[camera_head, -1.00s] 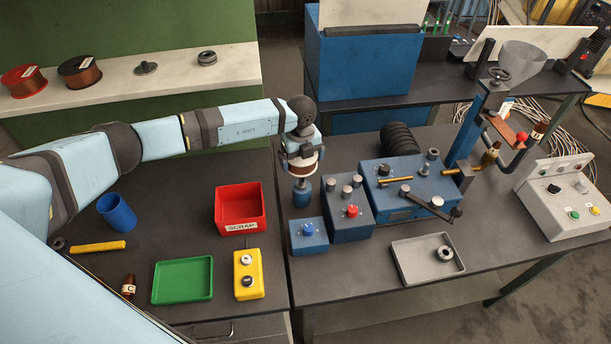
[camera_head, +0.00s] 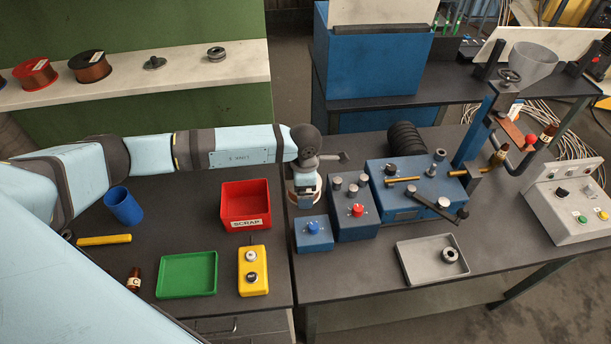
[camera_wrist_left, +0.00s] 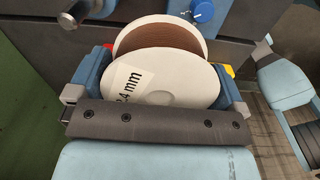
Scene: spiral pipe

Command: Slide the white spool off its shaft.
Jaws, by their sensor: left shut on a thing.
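My left gripper (camera_head: 304,186) points down over the left part of the right-hand bench. In the left wrist view its two blue fingers (camera_wrist_left: 160,92) are shut on the white spool (camera_wrist_left: 190,88), one on each side. The spool has white flanges, brown winding between them and a label ending in "mm" on the near flange. In the head view only a small part of the spool (camera_head: 306,205) shows below the gripper. The shaft and its blue base are hidden; I cannot tell whether the spool is still around the shaft. My right gripper is not in view.
A red SCRAP bin (camera_head: 245,205), green tray (camera_head: 187,273) and yellow button box (camera_head: 252,270) lie to the left. A grey tray (camera_head: 432,262) stands at front right.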

